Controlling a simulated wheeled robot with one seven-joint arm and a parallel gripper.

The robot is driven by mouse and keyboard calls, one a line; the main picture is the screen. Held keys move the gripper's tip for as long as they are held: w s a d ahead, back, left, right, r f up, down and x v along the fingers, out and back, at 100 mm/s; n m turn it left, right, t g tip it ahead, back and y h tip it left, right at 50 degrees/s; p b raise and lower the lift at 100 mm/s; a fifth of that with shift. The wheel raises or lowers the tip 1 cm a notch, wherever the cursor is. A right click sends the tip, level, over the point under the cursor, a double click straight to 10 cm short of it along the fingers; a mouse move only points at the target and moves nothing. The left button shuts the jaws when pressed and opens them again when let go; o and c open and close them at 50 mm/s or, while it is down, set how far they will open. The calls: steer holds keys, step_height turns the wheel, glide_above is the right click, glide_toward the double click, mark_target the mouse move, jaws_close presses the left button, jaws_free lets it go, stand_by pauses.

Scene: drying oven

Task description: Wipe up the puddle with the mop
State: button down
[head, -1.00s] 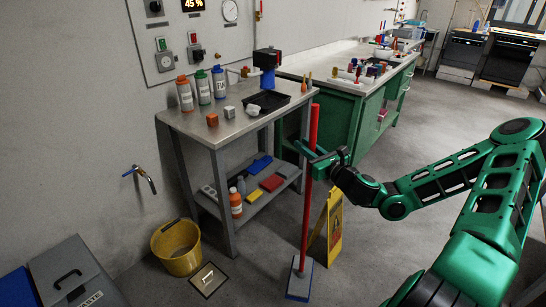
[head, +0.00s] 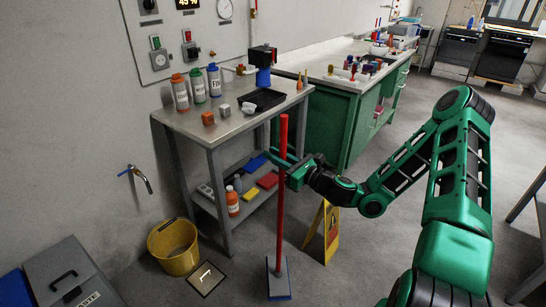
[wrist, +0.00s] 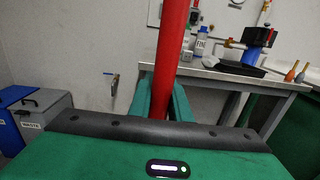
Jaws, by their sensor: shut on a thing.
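The mop has a red handle (head: 282,190) and a flat grey-blue head (head: 279,279) near the floor. My gripper (head: 281,166) is shut on the red handle and holds the mop nearly upright. I cannot tell whether its head touches the floor. In the wrist view the handle (wrist: 176,60) rises between the two green fingers (wrist: 165,100). I cannot make out a puddle in either view.
A metal workbench (head: 221,128) with bottles stands left of the mop. A yellow warning sign (head: 331,232) stands just right of the mop. Open floor lies further right.

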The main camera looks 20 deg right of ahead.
steer(key=shift+a+f, duration=0.1)
steer(key=shift+f, duration=2.35)
